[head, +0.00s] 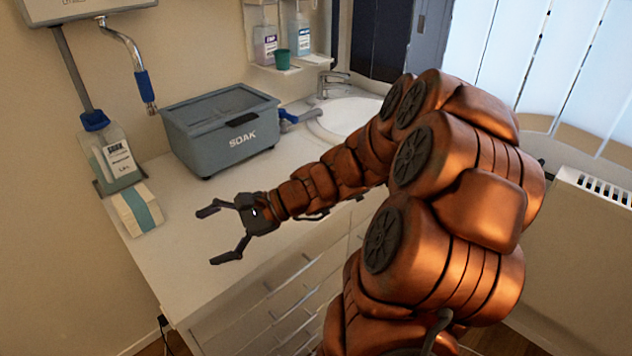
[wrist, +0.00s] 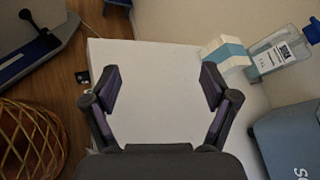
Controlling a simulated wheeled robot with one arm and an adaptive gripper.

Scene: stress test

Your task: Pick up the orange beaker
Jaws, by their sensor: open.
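I see no orange beaker in either view; the only cup in sight is a small green one (head: 282,60) on the wall shelf. My gripper (head: 216,234) is open and empty over the front left part of the white counter (head: 185,262). In the wrist view my gripper (wrist: 160,85) has its two dark fingers spread wide, with only bare white counter (wrist: 155,110) between them. My copper-coloured arm hides part of the counter and basin area.
A grey SOAK tub (head: 222,135) stands at the back, beside a sink (head: 348,115) with a tap. A dispenser bottle (head: 115,155) and a white-and-teal box (head: 137,210) stand at the left. A wicker basket (wrist: 30,140) is on the floor. The counter near my gripper is clear.

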